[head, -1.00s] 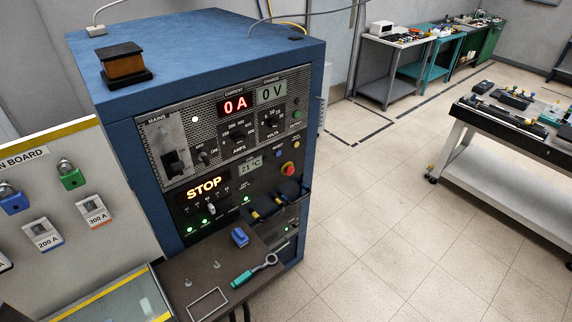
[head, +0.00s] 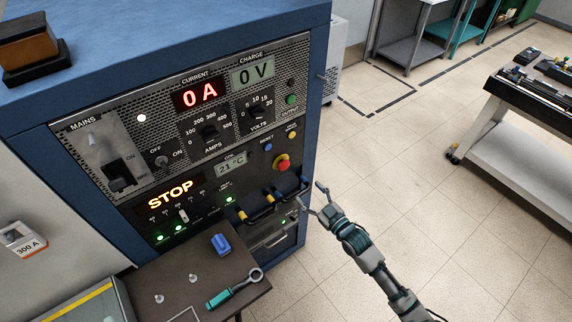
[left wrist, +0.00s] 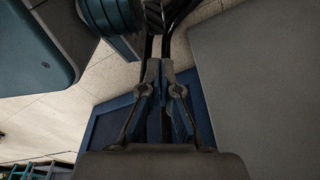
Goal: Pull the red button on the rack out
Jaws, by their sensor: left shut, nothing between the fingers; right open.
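The red button (head: 283,163) sits on a yellow base on the right side of the front panel of the blue rack (head: 170,62) in the head view. My right gripper (head: 311,199) is open and empty. It shows in front of the rack's right edge, below and to the right of the button, apart from it. My left gripper (left wrist: 164,68) is shut and empty in the left wrist view, with its fingers together. The left gripper is not in the head view.
A dark bar handle (head: 273,202) sticks out below the button. A small shelf (head: 245,296) in front of the rack carries a blue block (head: 221,244) and a green-handled tool (head: 235,289). A white-legged table (head: 505,150) stands at right. The floor between is clear.

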